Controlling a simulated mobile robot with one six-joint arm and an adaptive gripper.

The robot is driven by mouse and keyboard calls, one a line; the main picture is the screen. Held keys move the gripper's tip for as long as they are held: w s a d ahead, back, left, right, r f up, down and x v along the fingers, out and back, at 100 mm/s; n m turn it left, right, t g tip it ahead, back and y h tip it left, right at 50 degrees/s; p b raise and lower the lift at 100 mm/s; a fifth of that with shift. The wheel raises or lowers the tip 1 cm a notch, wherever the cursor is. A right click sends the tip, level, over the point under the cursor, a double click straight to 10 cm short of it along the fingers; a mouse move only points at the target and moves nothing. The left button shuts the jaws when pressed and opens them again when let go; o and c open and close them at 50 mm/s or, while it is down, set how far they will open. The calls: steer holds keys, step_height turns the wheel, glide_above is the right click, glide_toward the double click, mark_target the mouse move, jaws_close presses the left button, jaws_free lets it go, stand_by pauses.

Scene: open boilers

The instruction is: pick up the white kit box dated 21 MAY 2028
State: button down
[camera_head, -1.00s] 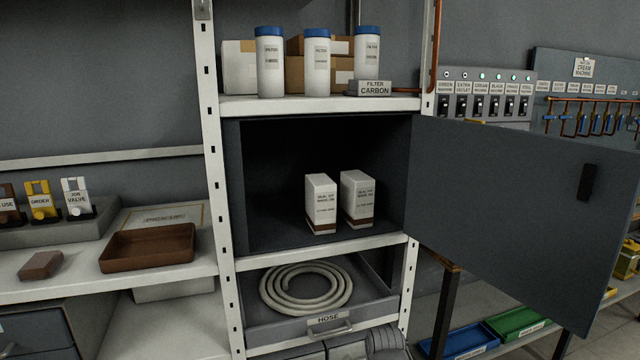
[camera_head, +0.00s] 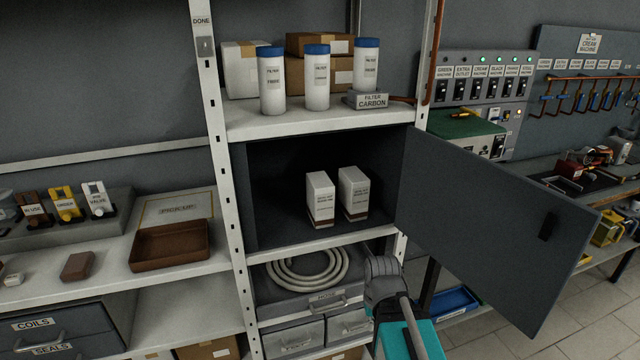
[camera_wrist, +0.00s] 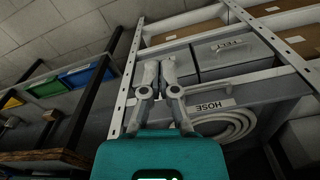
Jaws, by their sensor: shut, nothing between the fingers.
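Two white kit boxes with brown lower bands stand upright, side by side, in the open dark cabinet: the left box (camera_head: 320,199) and the right box (camera_head: 353,195). Each has a printed label, but I cannot read the dates, so I cannot tell which is 21 MAY 2028. In the wrist view, my gripper (camera_wrist: 160,65) has its grey fingers together and empty, in front of the shelving near the hose. Its teal body shows below the cabinet in the head view. The kit boxes are not visible in the wrist view.
The cabinet door (camera_head: 495,225) stands wide open to the right. White filter bottles (camera_head: 317,78) and cartons sit on the shelf above. A coiled hose (camera_head: 307,266) lies in the drawer below. A brown tray (camera_head: 168,246) is on the left bench.

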steer(key=shift+r+p, duration=1.15)
steer(key=shift+r, duration=0.6)
steer(key=c, duration=1.3)
jaws_free()
steer(key=shift+c, duration=0.2)
